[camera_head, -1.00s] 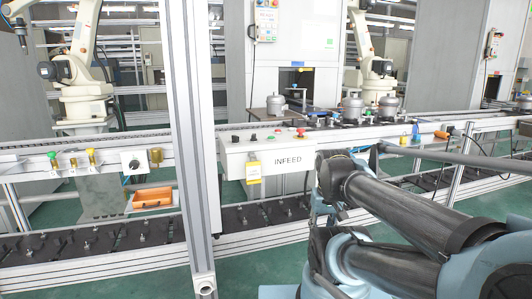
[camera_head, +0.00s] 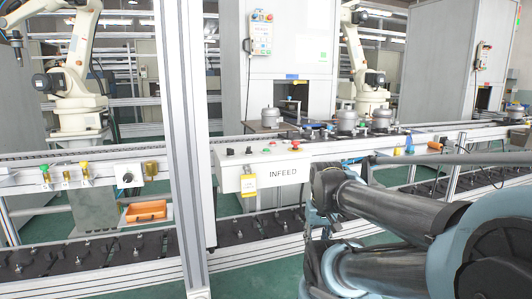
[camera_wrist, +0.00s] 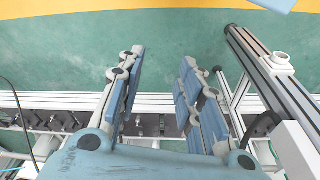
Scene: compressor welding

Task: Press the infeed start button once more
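The white control box (camera_head: 225,181) labelled INFEED is mounted on the front of the conveyor, left of my arm in the head view. The control box cannot be made out in the wrist view.
An upright aluminium post (camera_head: 177,130) stands left of the box. Grey compressor housings (camera_head: 347,121) sit on the conveyor behind it. An orange tray (camera_head: 146,210) is at lower left. Dark fixtures line the lower conveyor (camera_head: 100,250). A rail and cylinder (camera_wrist: 265,70) stand right of my fingers.

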